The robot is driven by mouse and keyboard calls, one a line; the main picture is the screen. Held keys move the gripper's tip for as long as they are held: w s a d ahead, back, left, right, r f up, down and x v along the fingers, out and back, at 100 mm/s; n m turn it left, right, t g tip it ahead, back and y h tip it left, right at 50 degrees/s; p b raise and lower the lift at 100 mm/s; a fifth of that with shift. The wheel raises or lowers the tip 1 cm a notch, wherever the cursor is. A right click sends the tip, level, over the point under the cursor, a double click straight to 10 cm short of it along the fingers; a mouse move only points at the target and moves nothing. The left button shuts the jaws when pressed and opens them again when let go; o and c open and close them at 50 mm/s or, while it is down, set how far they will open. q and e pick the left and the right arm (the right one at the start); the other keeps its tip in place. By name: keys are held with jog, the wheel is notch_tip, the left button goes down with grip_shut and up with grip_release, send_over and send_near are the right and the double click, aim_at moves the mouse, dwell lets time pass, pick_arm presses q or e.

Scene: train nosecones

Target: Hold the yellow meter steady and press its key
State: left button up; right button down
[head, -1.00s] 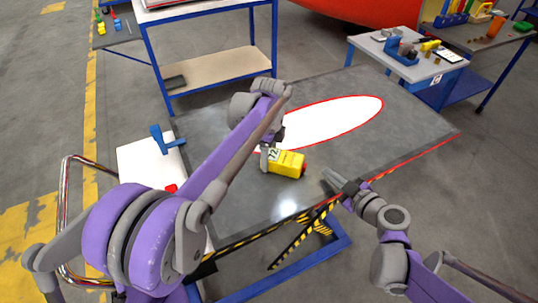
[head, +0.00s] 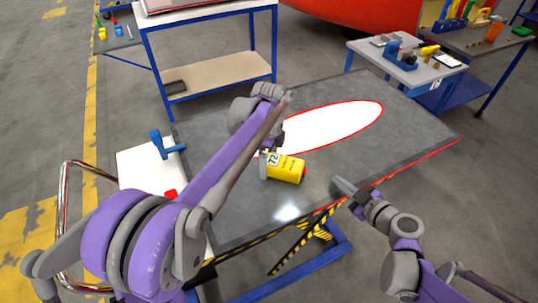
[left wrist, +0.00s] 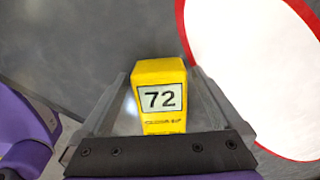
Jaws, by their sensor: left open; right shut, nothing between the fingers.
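The yellow meter (head: 288,170) lies on the grey table beside the white oval, a red key (head: 304,173) showing at its right end. A display reading 72 faces my left wrist view on the meter (left wrist: 159,122). My left gripper (head: 265,163) is open at the meter's left end. In the left wrist view its fingers (left wrist: 160,95) stand on either side of the meter, with narrow gaps visible. My right gripper (head: 338,182) is shut and empty, to the right of the red key and apart from it, near the table's front edge.
The grey table (head: 400,115) bears a white oval with a red outline (head: 340,122). A white panel with a blue clamp-like part (head: 160,145) is at the left. A side table with small parts (head: 410,65) stands at the back right. Bare tabletop surrounds the meter.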

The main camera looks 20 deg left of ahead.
pick_arm(q)
notch_tip(320, 180, up, 12)
dwell(0.4)
jog(key=shift+f, duration=0.1)
